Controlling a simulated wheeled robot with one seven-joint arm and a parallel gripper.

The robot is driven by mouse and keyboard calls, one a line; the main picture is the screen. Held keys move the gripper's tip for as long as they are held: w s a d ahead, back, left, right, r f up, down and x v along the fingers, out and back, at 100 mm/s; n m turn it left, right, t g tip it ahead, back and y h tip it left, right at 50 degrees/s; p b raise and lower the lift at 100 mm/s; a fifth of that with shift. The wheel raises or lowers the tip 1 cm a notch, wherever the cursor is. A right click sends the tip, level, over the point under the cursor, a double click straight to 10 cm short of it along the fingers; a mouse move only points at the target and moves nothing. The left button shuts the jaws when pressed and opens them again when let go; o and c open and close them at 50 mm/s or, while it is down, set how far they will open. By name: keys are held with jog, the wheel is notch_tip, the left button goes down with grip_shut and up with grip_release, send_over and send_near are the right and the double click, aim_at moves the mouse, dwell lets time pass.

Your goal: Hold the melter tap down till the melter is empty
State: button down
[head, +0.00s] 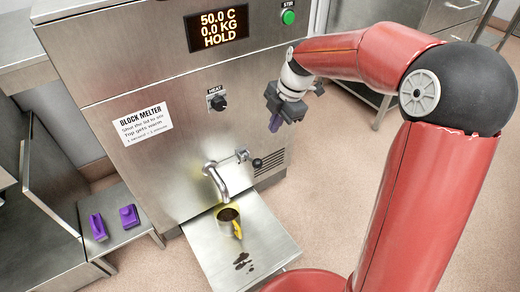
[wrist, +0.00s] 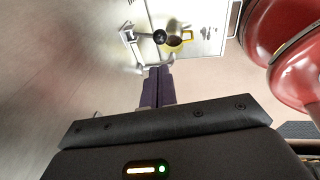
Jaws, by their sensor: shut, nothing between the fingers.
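The block melter (head: 160,85) is a steel cabinet whose display (head: 217,26) reads 50.0 C, 0.0 KG, HOLD. Its tap (head: 217,179) sticks out low on the front, with a lever ending in a black knob (head: 257,163); the knob also shows in the wrist view (wrist: 160,37). A yellow-handled jug (head: 229,214) stands under the spout with brown liquid in it; it also shows in the wrist view (wrist: 180,41). My gripper (head: 274,125), with purple fingers, is shut and empty, above the tap lever and apart from it. Its fingers show in the wrist view (wrist: 158,72).
A heat knob (head: 218,102) and green STIR button (head: 288,17) are on the melter. Purple pieces (head: 129,215) lie on a low steel stand at left. Floor at right is clear.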

aim_at(259, 161)
jog(key=b+x, duration=0.1)
jog(key=x, duration=1.3)
jog(key=shift+d, duration=0.1)
jog(key=shift+f, duration=0.1)
